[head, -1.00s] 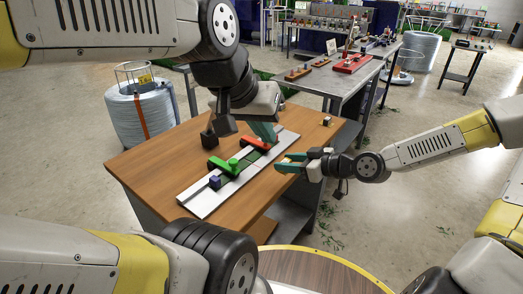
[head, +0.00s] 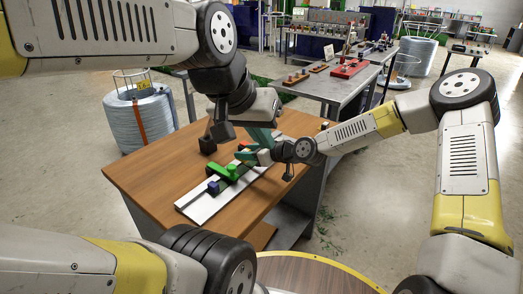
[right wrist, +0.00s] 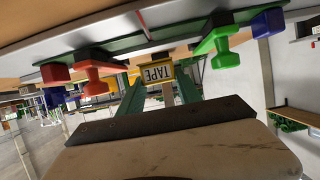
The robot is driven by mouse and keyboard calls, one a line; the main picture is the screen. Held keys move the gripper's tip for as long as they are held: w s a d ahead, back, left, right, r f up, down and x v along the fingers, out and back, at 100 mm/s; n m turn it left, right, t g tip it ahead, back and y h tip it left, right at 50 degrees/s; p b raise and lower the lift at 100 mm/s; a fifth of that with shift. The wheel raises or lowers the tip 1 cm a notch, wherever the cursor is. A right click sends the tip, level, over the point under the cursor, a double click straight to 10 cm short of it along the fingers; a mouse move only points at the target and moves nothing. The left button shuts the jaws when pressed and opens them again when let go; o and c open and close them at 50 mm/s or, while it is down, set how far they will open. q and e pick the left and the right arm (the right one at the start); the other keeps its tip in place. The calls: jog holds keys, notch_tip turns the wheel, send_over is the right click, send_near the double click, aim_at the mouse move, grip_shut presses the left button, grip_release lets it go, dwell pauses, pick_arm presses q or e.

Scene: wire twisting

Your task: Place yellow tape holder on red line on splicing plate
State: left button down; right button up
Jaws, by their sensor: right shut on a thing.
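The white splicing plate (head: 197,207) lies on the wooden table with a green clamp (head: 231,172), a blue block (head: 213,187) and a partly hidden red clamp (head: 243,145) on it. In the right wrist view, which looks upside down, the yellow tape holder (right wrist: 157,73) labelled TAPE sits between my right gripper's green fingers, between the red clamp (right wrist: 91,72) and green clamp (right wrist: 220,42). My right gripper (head: 255,155) is shut on the holder, over the plate. My left gripper (head: 263,136) hangs beside it; its jaw opening is unclear.
The wooden table (head: 145,185) is clear left of the plate. A small dark block (head: 207,145) is at its back. A metal table (head: 340,90) with a red fixture (head: 350,68) stands behind. A wire spool (head: 140,115) stands at the left.

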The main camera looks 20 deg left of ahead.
aim_at(248, 168)
jog(key=shift+d+f, duration=0.1)
jog(key=shift+f, duration=1.45)
jog(key=shift+f, duration=0.15)
jog(key=o, duration=1.3)
